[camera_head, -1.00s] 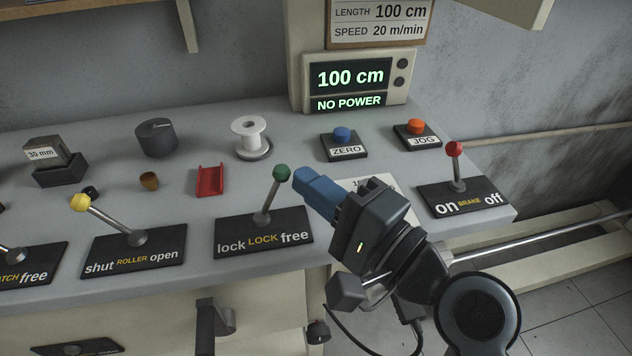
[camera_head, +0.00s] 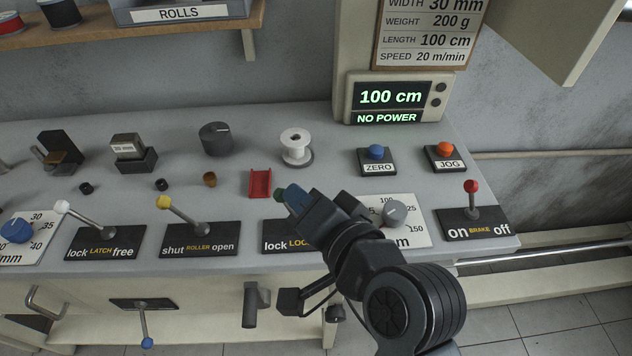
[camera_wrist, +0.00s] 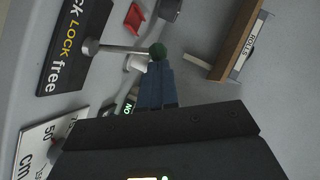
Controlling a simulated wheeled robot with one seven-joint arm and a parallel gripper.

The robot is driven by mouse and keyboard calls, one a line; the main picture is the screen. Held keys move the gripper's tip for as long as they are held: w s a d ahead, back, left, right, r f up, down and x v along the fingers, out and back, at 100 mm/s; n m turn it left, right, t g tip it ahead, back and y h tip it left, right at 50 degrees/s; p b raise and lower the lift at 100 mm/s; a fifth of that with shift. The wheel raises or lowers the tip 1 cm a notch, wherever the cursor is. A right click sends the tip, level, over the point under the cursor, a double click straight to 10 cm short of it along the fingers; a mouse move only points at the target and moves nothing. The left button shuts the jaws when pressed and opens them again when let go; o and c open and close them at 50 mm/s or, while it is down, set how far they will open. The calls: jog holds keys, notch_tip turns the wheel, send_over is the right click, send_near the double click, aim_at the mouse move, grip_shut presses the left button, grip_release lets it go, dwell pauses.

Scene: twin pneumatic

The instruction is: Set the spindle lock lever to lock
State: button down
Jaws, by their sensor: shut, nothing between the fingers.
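The spindle lock lever has a green knob (camera_head: 280,194) and stands on a black plate (camera_head: 271,236) marked lock and free. My arm hides the plate's right part and the lever's base in the head view. The knob sits over the plate's lock half, so the lever leans left, toward lock. My gripper (camera_head: 291,198) is shut and empty, its blue fingertips right against or just beside the knob's right side. In the wrist view the green knob (camera_wrist: 157,51) is at the tips of my shut fingers (camera_wrist: 157,72), with the grey shaft running left to the plate (camera_wrist: 66,45).
The yellow-knobbed roller lever (camera_head: 184,215) is to the left. A red channel piece (camera_head: 260,183) and a white spool (camera_head: 296,147) are behind. A grey dial (camera_head: 395,213) is right of my gripper, and the red-knobbed brake lever (camera_head: 472,200) is farther right.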

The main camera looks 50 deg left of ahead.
jog(key=shift+s+a+p, duration=0.45)
jog(key=shift+s+p, duration=0.05)
jog(key=shift+s+f, duration=0.1)
jog(key=shift+s, duration=0.05)
